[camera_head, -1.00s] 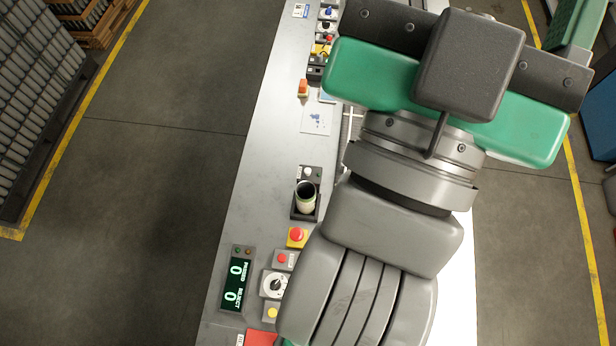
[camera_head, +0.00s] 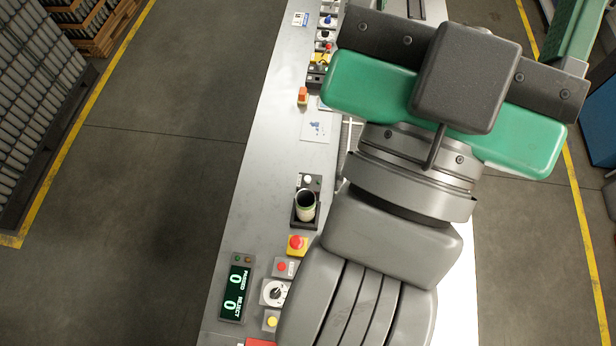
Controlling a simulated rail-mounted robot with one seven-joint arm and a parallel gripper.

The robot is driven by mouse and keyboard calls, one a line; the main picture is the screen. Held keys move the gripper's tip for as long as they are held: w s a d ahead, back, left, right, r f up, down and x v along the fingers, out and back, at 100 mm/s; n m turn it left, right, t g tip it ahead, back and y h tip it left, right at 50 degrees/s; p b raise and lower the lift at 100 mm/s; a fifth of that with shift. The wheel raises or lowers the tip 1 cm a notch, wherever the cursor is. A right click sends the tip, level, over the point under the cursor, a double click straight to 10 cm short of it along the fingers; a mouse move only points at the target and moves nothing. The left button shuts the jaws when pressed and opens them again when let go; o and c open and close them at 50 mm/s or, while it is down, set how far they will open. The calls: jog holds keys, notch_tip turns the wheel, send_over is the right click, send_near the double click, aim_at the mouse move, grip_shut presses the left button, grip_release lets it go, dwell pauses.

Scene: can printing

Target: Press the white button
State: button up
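A small round white button (camera_head: 308,180) sits on a dark box on the grey machine top, just beyond the can holder. A pale open can (camera_head: 306,202) stands in the dark holder (camera_head: 304,222). My gripper (camera_head: 445,105) shows from above only as a hand with green pads and a dark block, up and to the right of the button in the picture. Its fingertips are hidden under the hand, so I cannot see whether it is open or holds anything. It does not cover the button in this view.
A red emergency button on yellow (camera_head: 297,244), a red button (camera_head: 282,267), a dial (camera_head: 274,292) and a yellow button (camera_head: 271,321) line the near edge. A counter display (camera_head: 236,290) reads zeros. Several more controls (camera_head: 322,60) lie farther along.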

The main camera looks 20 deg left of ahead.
grip_shut()
dwell(1.5)
